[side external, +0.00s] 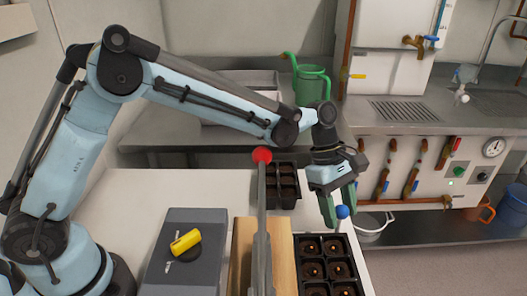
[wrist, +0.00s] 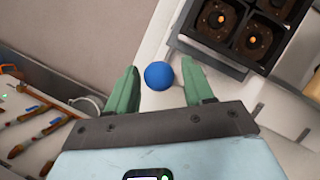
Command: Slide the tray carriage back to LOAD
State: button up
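The tray carriage (side external: 297,287) shows at the lower right of the side view as a black tray of soil-filled cells. Its corner also shows at the top right of the wrist view (wrist: 208,50). A blue ball knob (side external: 342,211) is just beyond the tray's far end. My gripper (side external: 340,206) points down at the knob with green fingers apart. In the wrist view, the blue knob (wrist: 158,76) appears between the open fingertips (wrist: 160,68), with gaps on both sides. I cannot tell whether it is fully between them in depth. No LOAD mark is readable.
A grey rod (side external: 262,200) with a red ball (side external: 262,155) stands in front of a wooden block (side external: 284,255). A second black tray (side external: 289,183) lies behind. A grey box with a yellow handle (side external: 185,242) is at left. A white pan (side external: 370,229) sits right of the bench.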

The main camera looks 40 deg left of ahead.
jog(key=shift+s+r, duration=0.1)
jog(key=shift+r, duration=0.05)
jog(key=shift+d+r, duration=0.1)
jog(key=shift+r, duration=3.8)
jog(key=shift+a+r, duration=0.1)
jog(key=shift+a, duration=0.1)
jog(key=s+a+m+t+y, duration=0.2)
jog(key=s+a+m+t, duration=0.2)
jog(key=s+a+m, duration=0.3)
jog(key=s+a+m+t+y, duration=0.3)
jog(key=s+a+m, duration=0.5)
jog(key=a, duration=0.6)
jog(key=shift+a+m+t, duration=0.35)
jog(key=shift+m+t, duration=0.15)
jog(key=shift+t, duration=0.1)
